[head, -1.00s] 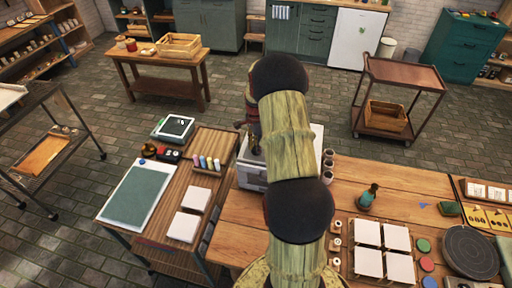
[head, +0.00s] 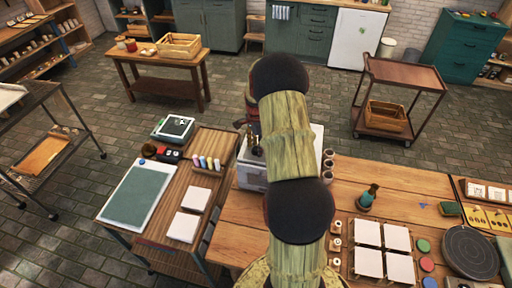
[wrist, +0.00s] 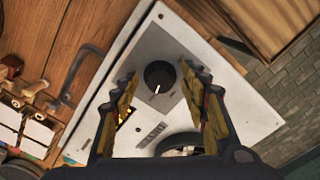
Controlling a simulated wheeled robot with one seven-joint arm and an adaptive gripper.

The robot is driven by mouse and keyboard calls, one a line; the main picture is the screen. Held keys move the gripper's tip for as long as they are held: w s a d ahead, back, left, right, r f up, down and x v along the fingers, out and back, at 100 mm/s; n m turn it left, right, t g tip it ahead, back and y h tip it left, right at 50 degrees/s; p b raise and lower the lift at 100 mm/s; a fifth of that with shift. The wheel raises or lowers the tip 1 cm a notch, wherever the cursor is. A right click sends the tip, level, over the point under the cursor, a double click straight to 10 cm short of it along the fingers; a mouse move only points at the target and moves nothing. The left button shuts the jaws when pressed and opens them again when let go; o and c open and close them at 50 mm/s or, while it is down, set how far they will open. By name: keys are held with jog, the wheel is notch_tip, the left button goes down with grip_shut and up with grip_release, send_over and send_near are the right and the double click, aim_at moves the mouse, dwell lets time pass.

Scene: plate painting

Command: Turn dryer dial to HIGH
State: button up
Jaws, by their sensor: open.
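The dryer is a white box; it shows in the wrist view (wrist: 235,105) and, partly hidden by my arm, in the head view (head: 250,178). Its round black dial (wrist: 159,76) sits on a grey panel, with a white pointer mark toward the bottom of the wrist picture. My gripper (wrist: 160,73) is open, with one worn yellow-and-black finger on each side of the dial. Gaps show between the fingers and the dial; I cannot tell their height above it. The panel's lettering is too small to read.
The dryer stands by the wooden worktable (head: 318,190). Small dark cups (head: 328,160) stand close to its right. A side table (head: 168,223) with white tiles and bottles is at its left. A dark handle (wrist: 80,72) shows beside the dryer.

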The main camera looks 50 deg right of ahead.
aim_at(256, 149)
notch_tip(256, 149, up, 12)
dwell(0.4)
jog(key=shift+f, duration=0.15)
dwell(0.4)
